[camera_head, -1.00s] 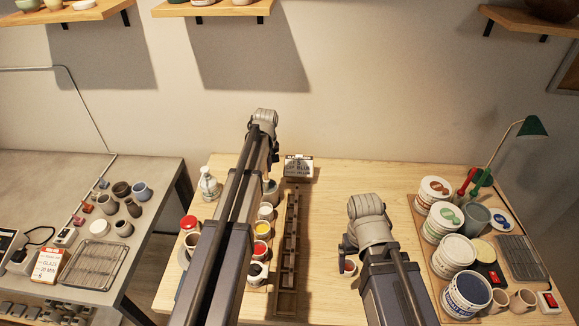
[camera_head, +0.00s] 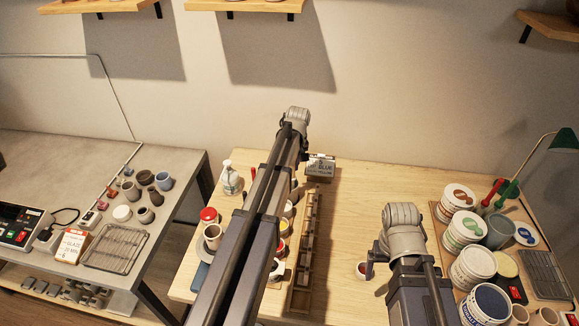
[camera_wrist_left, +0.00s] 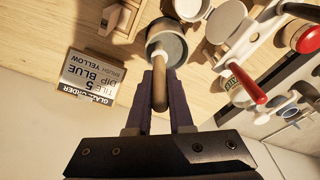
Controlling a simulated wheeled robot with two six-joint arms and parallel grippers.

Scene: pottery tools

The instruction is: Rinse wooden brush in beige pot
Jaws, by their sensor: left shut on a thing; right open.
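The wooden brush (camera_wrist_left: 160,92) shows its rounded tan handle between the dark fingers of my left gripper (camera_wrist_left: 159,100) in the left wrist view. My left gripper is shut on the handle. The handle leads to the mouth of a greyish-beige pot (camera_wrist_left: 179,44); the bristles are hidden, and I cannot tell how deep they are. In the head view my left arm covers the brush and most of the pot. My right gripper (camera_head: 377,256) is open and points down near a small cup (camera_head: 362,270) on the wooden table.
A glaze order card (camera_head: 320,167) stands just right of the left wrist. A slotted wooden rack (camera_head: 304,250) runs along the table. Paint tubs (camera_head: 469,267) stand at right. The table between rack and right arm is mostly clear.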

